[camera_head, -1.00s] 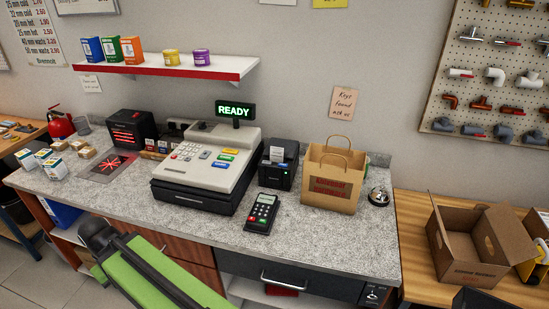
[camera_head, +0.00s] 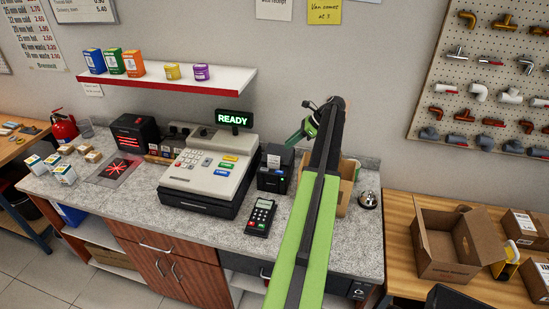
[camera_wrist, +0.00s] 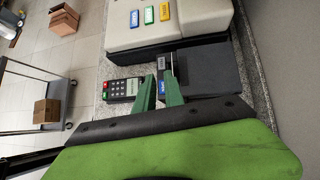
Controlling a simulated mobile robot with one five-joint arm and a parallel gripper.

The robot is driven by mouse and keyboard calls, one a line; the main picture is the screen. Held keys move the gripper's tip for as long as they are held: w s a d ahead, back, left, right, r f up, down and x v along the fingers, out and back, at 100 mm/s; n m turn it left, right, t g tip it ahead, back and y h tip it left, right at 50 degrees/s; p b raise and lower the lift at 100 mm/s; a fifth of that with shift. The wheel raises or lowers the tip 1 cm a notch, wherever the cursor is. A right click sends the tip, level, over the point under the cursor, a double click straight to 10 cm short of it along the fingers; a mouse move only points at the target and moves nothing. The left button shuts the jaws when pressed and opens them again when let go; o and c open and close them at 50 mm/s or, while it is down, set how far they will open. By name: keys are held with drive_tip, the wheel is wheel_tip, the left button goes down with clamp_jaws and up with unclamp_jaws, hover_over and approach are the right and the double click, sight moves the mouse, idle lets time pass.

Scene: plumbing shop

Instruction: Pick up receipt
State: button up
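The receipt (camera_head: 273,160) is a small pale slip at the front of the black receipt printer (camera_head: 275,180), right of the till, in the head view. My gripper (camera_head: 298,134) is above and to the right of the printer, its green fingers pointing down and left. In the wrist view the printer (camera_wrist: 212,72) lies just beyond the two green fingers of my gripper (camera_wrist: 160,92). The fingers are apart, with a gap between them and nothing visibly held. The receipt is hard to make out there, near or behind the fingers.
The till (camera_head: 210,168) stands left of the printer and the card reader (camera_head: 261,216) in front. The shelf (camera_head: 215,82) hangs above.

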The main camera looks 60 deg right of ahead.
drive_tip(key=m, duration=0.2)
approach(274, 157)
drive_tip(key=shift+t, duration=0.4)
drive_tip(key=f+b, duration=0.1)
drive_tip(key=b, duration=0.1)
drive_tip(key=w+a+f+b, duration=0.1)
drive_tip(key=f+b, duration=0.1)
drive_tip(key=b, duration=0.1)
drive_tip(key=w+f+b, duration=0.1)
drive_tip(key=b, duration=0.2)
drive_tip(key=shift+a+f, duration=0.25)
drive_tip(key=shift+a, duration=0.1)
drive_tip(key=shift+w+a, duration=0.1)
drive_tip(key=shift+w, duration=0.2)
drive_tip(key=b+x, duration=0.4)
drive_tip(key=x, duration=0.1)
drive_tip(key=shift+w+f, duration=0.1)
drive_tip(key=shift+f, duration=0.05)
drive_tip(key=shift+r, duration=0.2)
clamp_jaws()
drive_tip(key=shift+r, duration=0.15)
